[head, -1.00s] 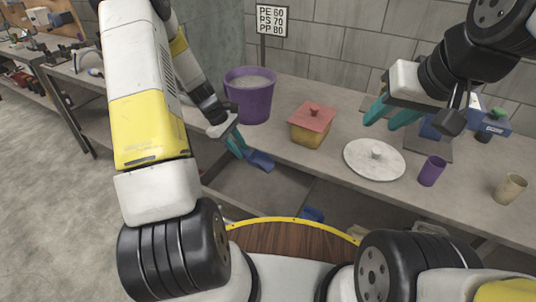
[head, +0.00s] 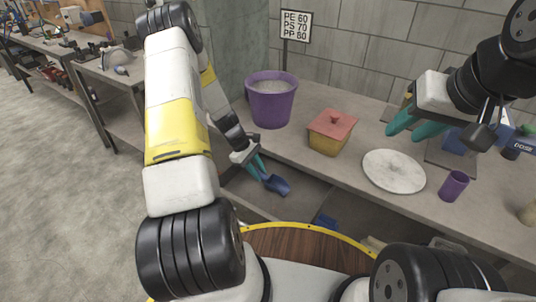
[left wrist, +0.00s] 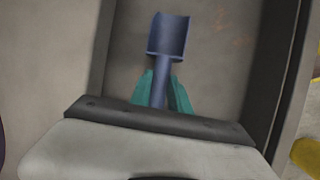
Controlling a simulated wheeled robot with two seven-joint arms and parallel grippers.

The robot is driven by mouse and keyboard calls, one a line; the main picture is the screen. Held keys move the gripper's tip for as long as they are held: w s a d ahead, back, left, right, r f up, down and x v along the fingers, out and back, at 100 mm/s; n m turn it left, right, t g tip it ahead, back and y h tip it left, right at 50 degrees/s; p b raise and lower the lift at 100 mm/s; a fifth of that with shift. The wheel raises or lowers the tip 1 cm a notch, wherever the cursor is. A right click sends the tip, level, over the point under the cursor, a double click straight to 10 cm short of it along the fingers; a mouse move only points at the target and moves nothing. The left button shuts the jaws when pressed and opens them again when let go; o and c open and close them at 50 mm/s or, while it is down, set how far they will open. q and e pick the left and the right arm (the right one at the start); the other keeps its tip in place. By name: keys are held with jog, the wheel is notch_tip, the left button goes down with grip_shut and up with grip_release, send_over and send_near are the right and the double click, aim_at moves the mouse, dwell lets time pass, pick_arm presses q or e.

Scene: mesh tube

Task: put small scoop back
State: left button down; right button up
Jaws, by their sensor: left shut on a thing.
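The small blue scoop (head: 277,185) is held in my left gripper (head: 260,168), which is shut on its handle. In the head view it hangs in front of the bench edge, over the lower shelf area. In the left wrist view, the scoop (left wrist: 169,36) points away from the teal fingers (left wrist: 161,82), its handle between them. My right gripper (head: 416,125) is empty, its teal fingers apart, above the bench near the white round lid.
On the bench (head: 330,172) stand a purple bucket (head: 270,106) with pale contents, a yellow box with a red lid (head: 331,124), a white round lid (head: 393,175) and a purple cup (head: 453,187). A sign (head: 297,24) stands behind. A blue item (head: 326,222) lies lower down.

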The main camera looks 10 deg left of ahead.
pick_arm(q)
jog(key=shift+f, duration=0.1)
jog(key=c, duration=1.2)
grip_release()
jog(key=shift+c, duration=0.2)
notch_tip(320, 180, up, 20)
jog(key=s+a+m+y, duration=0.1)
jog(key=s+a+m, duration=0.1)
jog(key=a+m, duration=0.1)
jog(key=s+d+r+m+t+y, duration=0.1)
jog(key=s+d+r+m, duration=0.15)
jog(key=r, duration=0.35)
jog(key=s+d+r+m+t, duration=0.1)
jog(key=s+d+r, duration=0.15)
jog(key=r, duration=0.35)
jog(key=s+d+r+m+t, duration=0.2)
jog(key=s+r+m, duration=0.1)
jog(key=s, duration=0.5)
jog(key=s+d+r+m+t+y, duration=0.1)
jog(key=s+d+r+m, duration=0.1)
jog(key=s+r+m, duration=0.2)
jog(key=s+r, duration=0.2)
jog(key=s, duration=0.2)
jog(key=shift+s+r+t, duration=0.15)
jog(key=shift+s+t, duration=0.05)
jog(key=shift+t, duration=0.2)
